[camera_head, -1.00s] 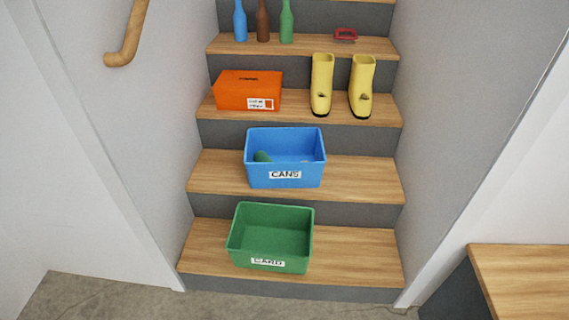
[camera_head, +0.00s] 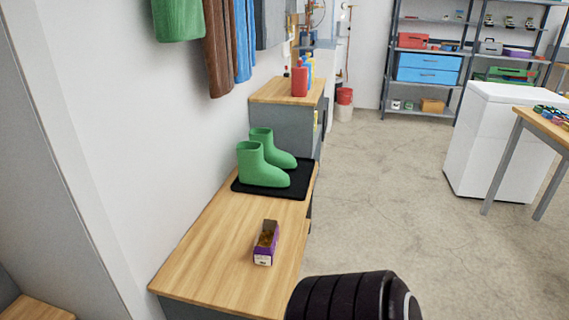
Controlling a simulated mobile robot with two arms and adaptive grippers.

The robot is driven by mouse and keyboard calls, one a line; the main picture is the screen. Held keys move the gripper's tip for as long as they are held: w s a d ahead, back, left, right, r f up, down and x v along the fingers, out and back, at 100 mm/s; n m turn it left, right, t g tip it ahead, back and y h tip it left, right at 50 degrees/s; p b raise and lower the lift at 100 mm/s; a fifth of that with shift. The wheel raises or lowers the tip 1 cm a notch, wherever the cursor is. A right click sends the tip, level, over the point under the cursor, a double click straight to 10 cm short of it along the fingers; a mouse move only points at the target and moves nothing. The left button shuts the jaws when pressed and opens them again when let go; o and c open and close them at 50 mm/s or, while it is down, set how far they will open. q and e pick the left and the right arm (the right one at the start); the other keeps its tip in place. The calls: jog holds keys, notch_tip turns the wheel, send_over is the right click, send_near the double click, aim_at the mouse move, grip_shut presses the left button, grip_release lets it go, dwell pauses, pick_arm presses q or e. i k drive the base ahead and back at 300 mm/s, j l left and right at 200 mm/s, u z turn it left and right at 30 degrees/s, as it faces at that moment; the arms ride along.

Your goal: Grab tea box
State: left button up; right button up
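A small purple box with an open top and brownish contents, which looks like the tea box (camera_head: 264,254), sits on the near part of a low wooden-topped bench (camera_head: 205,262). It stands upright, with a pale label on its near end. Nothing touches it. A black ribbed part of my own arm shows at the bottom edge, to the right of the bench's near end. Neither gripper's fingers are in view.
Green boots (camera_head: 262,168) stand on a black tray (camera_head: 292,190) behind the box. Coats (camera_head: 178,20) hang on the left wall. A white chest (camera_head: 500,140) and a table (camera_head: 545,122) stand right. The concrete floor (camera_head: 385,200) between is clear.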

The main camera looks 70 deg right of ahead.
aim_at(266, 244)
jog(key=z, duration=2.05)
jog(key=i+l+u, duration=0.1)
jog(key=u, duration=0.3)
jog(key=l+u, duration=0.2)
jog(key=u, duration=0.2)
jog(key=i+l+u, duration=0.1)
jog(key=u, duration=0.35)
jog(key=l, duration=0.1)
